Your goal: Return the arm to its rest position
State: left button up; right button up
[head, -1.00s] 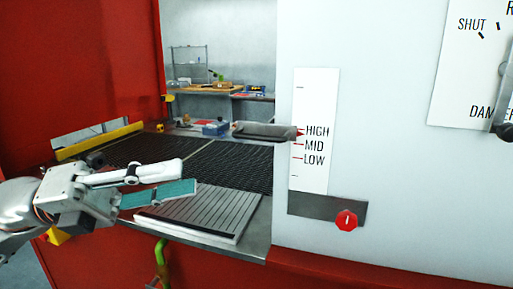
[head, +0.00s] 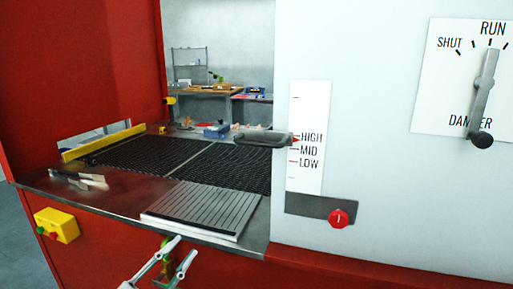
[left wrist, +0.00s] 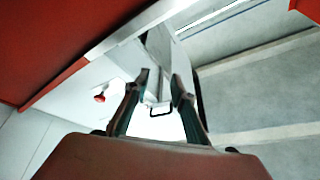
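My left gripper (head: 187,245) is low in the head view, in front of the red machine front and below the steel ledge (head: 252,241). Its pale and teal fingers are apart with nothing between them. In the left wrist view the two dark fingers (left wrist: 160,84) are also spread and empty, and they touch nothing that I can make out. Most of the left arm is out of the head view. My right gripper is in neither view.
A ribbed grey plate (head: 205,208) lies on the ledge before the black mesh belt (head: 150,155). A red knob (head: 338,218) and a dial lever (head: 487,85) stick out of the white panel. A yellow button box (head: 57,226) is on the red front.

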pick_arm(q)
jog(key=s+a+f+n+g+y, duration=0.1)
jog(key=s+f+n+y, duration=0.25)
jog(key=f, duration=0.55)
jog(key=s+a+f+n+g+y, duration=0.1)
jog(key=s+f+n+y, duration=0.2)
jog(key=f, duration=0.6)
jog(key=s+f+n+g+y+p, duration=0.1)
jog(key=s+f+n+g, duration=0.4)
jog(key=s+f, duration=1)
notch_tip(320, 180, down, 2)
jog(key=shift+a+f+g+y+p, duration=0.2)
jog(key=shift+a+g+y+p, duration=0.15)
jog(key=shift+y, duration=0.5)
